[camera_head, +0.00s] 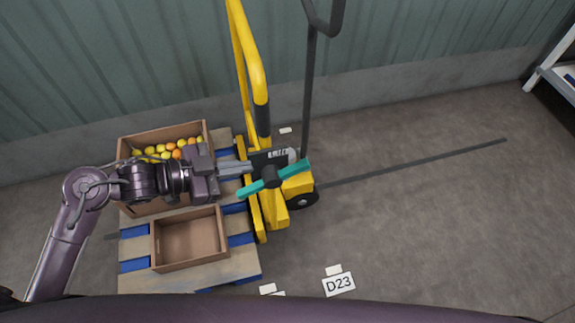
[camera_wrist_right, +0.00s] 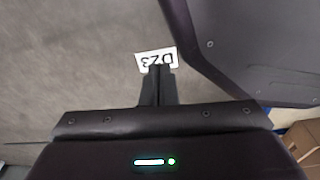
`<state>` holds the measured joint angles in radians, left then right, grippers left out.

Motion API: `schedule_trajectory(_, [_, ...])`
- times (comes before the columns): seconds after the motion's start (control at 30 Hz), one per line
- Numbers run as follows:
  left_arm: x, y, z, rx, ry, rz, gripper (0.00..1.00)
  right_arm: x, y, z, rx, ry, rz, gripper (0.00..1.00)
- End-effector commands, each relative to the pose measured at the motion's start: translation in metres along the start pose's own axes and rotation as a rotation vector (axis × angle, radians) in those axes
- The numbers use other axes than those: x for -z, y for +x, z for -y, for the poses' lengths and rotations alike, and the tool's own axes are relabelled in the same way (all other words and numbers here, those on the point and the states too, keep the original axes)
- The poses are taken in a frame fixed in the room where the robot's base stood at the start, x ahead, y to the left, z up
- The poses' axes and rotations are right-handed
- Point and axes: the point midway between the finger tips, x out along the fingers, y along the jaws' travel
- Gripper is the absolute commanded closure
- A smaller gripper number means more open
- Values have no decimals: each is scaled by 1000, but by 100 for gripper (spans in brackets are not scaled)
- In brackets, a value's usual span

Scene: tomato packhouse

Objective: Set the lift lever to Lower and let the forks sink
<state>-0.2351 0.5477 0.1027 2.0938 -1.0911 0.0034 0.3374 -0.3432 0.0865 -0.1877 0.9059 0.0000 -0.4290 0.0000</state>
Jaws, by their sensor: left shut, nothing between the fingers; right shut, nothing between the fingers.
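The yellow pallet stacker (camera_head: 270,205) stands at the middle of the head view. Its teal lift lever (camera_head: 290,172) has a black hub and slants up to the right. A dark plate (camera_head: 262,158) behind it carries small lettering that I cannot read surely. My left gripper (camera_head: 250,167) is shut and empty, with its fingertips beside the plate and just above the lever's left part; I cannot tell whether they touch. The forks are mostly hidden under the loaded pallet (camera_head: 135,283). In the right wrist view my right gripper (camera_wrist_right: 158,70) is shut and empty above the floor.
A crate of tomatoes (camera_head: 122,150) and an empty crate (camera_head: 190,266) are on the pallet. A floor sign reading D23 (camera_head: 339,284) lies in front; it also shows in the right wrist view (camera_wrist_right: 150,59). A corrugated wall (camera_head: 400,50) closes the back.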

Motion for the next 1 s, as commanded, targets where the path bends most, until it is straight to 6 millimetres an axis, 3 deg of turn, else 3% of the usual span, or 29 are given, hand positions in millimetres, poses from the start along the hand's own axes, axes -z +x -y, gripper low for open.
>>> schedule_trajectory(0.27, [0,12,1,1,-2,-4,100,1,0,0,0,0,-1,100])
schedule_trajectory(0.7, [2,101,0,0,-2,-6,100,9,0,0,0,1,-5,100])
schedule_trajectory(1.0, [-26,126,0,1,-1,-1,100,20,-2,1,1,2,-11,100])
